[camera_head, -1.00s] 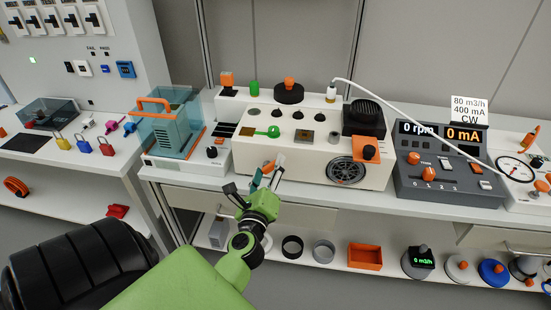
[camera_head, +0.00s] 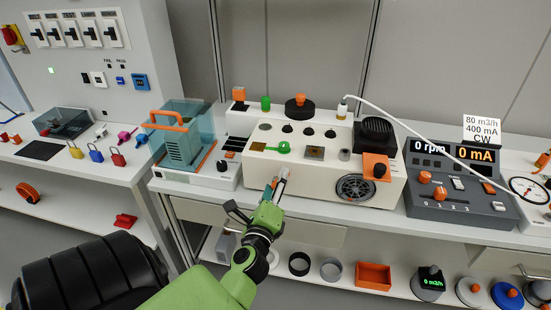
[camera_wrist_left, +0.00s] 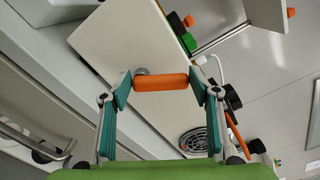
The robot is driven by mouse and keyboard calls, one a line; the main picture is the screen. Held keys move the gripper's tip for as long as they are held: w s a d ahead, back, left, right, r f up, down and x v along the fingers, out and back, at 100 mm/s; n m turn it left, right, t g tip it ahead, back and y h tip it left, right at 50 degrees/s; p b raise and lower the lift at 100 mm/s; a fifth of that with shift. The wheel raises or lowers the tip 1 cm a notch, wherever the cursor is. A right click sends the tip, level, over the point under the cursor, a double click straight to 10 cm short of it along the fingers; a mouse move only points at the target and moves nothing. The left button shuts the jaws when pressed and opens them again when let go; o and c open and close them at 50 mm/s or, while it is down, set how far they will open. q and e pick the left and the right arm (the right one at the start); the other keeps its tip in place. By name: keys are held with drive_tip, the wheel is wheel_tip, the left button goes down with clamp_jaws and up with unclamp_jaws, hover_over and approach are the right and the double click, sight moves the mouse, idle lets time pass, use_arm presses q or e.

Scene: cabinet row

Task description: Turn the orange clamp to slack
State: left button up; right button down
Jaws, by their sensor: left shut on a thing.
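The orange clamp (camera_wrist_left: 160,82) shows in the left wrist view as a rounded orange bar. A grey round part (camera_wrist_left: 142,71) is just behind it, close to the front of the white machine (camera_head: 330,185). My left gripper (camera_wrist_left: 161,86) has its two teal fingers at the ends of the bar and is shut on it. In the head view my left gripper (camera_head: 277,184) is at the front left of the machine. Its fingers hide most of the clamp there. My right gripper is not in view.
An orange flap with a black knob (camera_head: 375,167) and a round fan grille (camera_head: 356,188) are on the machine's right side. A clear box with an orange handle (camera_head: 178,140) stands to the left. A grey control panel (camera_head: 450,195) stands to the right. Rings and an orange tray (camera_head: 373,276) are on the shelf below.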

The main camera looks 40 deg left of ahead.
use_arm(q)
drive_tip(key=o, duration=1.6)
wheel_tip(320, 180, up, 10)
